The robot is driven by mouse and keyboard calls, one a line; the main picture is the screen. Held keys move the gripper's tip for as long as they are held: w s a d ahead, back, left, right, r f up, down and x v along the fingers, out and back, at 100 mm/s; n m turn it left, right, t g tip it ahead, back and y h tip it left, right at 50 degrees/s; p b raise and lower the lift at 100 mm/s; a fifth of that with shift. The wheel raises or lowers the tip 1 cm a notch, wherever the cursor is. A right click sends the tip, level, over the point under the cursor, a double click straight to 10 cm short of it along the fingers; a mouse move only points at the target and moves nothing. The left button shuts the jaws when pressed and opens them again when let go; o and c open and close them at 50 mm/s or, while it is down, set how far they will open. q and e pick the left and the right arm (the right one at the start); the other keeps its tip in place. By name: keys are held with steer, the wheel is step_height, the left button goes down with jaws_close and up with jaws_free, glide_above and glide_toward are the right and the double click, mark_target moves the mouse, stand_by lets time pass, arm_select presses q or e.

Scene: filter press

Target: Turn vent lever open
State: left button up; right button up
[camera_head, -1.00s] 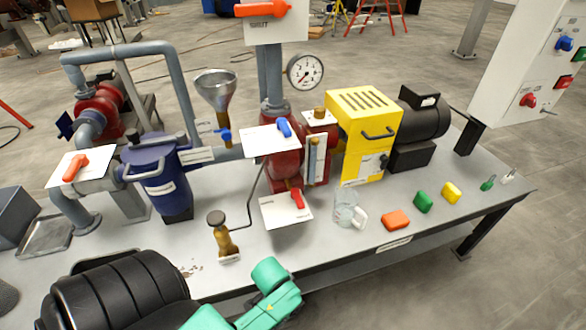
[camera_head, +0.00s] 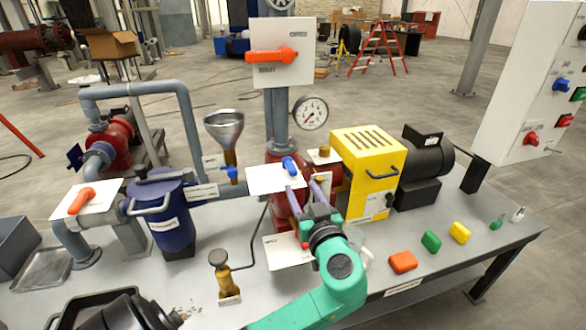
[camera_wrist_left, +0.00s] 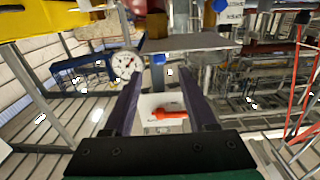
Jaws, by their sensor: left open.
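A blue lever (camera_head: 289,166) stands on a white plate (camera_head: 262,181) at the red pump in the middle of the bench. I cannot read which lever is marked vent. My left gripper (camera_head: 305,190) is open and empty, its fingers pointing up and away just below and in front of this plate. In the left wrist view the picture is upside down; the blue lever (camera_wrist_left: 160,58) shows small beyond the open fingers (camera_wrist_left: 161,72), apart from them. An orange lever (camera_wrist_left: 170,113) on a farther white plate shows between the fingers. My right gripper is not seen.
A lower white plate (camera_head: 285,252) is partly behind my left arm, its red lever mostly hidden. A pressure gauge (camera_head: 311,113), funnel (camera_head: 224,128), yellow box (camera_head: 366,160) and upper orange lever (camera_head: 271,56) stand close around. Coloured blocks (camera_head: 431,241) lie at right.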

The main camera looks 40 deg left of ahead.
mark_target(293, 174)
arm_select(q)
steer(key=p+x, duration=0.1)
steer(key=x, duration=0.6)
steer(key=shift+w+a+p, duration=0.2)
steer(key=shift+a+p, duration=0.1)
steer(key=shift+w+a+f, duration=0.15)
steer(key=shift+w+a, duration=0.05)
steer(key=shift+a, duration=0.1)
steer(key=shift+c, duration=0.3)
jaws_close()
